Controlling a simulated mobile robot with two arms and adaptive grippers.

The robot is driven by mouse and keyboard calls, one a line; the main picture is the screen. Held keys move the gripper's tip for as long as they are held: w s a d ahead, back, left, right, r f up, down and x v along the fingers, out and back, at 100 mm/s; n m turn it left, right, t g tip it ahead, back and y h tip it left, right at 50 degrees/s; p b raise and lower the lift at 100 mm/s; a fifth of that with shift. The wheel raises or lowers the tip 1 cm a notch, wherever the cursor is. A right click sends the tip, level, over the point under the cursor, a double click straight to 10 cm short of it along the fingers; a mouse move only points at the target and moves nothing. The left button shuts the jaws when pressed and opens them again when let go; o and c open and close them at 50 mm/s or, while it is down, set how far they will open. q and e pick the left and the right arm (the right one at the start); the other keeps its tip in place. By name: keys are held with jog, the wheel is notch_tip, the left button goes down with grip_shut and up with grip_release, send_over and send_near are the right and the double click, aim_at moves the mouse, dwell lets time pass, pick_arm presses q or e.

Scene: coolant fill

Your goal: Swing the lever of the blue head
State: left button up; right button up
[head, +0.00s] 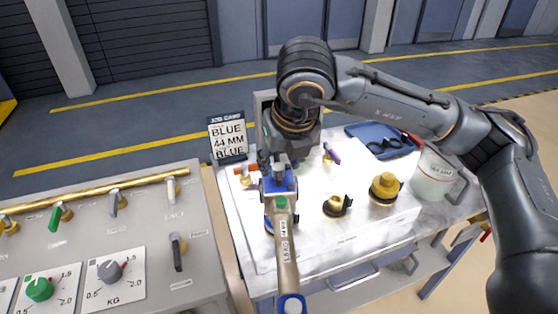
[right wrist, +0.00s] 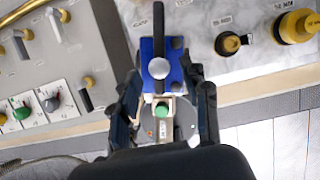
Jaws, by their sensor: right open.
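The blue head (head: 279,184) sits on the white worktop, and in the right wrist view it is a blue block (right wrist: 174,52) with a round silver knob. A long black lever (right wrist: 158,22) runs from the knob away from my gripper. A beige handle (head: 286,245) with a green button (head: 281,202) extends from the head toward the front. My right gripper (head: 279,166) is open above the head. In the right wrist view its fingers (right wrist: 166,98) stand either side of the handle's upper end, with gaps. They partly hide the head in the head view. My left gripper is not in view.
A job card (head: 227,138) reading "BLUE 44 MM BLUE" stands behind. Right of the head are a small brass fitting (head: 336,206), a yellow cap (head: 385,188), a blue tray (head: 365,134) and a white bucket (head: 434,176). A grey panel (head: 140,235) with valves and dials stands left.

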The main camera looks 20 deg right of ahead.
jog(key=shift+w+f, duration=0.15)
jog(key=shift+f, duration=0.35)
jog(key=shift+w+f, duration=0.1)
jog(key=shift+f, duration=0.15)
jog(key=shift+w+f, duration=0.1)
jog(key=shift+f, duration=0.1)
jog(key=c, duration=0.6)
grip_shut()
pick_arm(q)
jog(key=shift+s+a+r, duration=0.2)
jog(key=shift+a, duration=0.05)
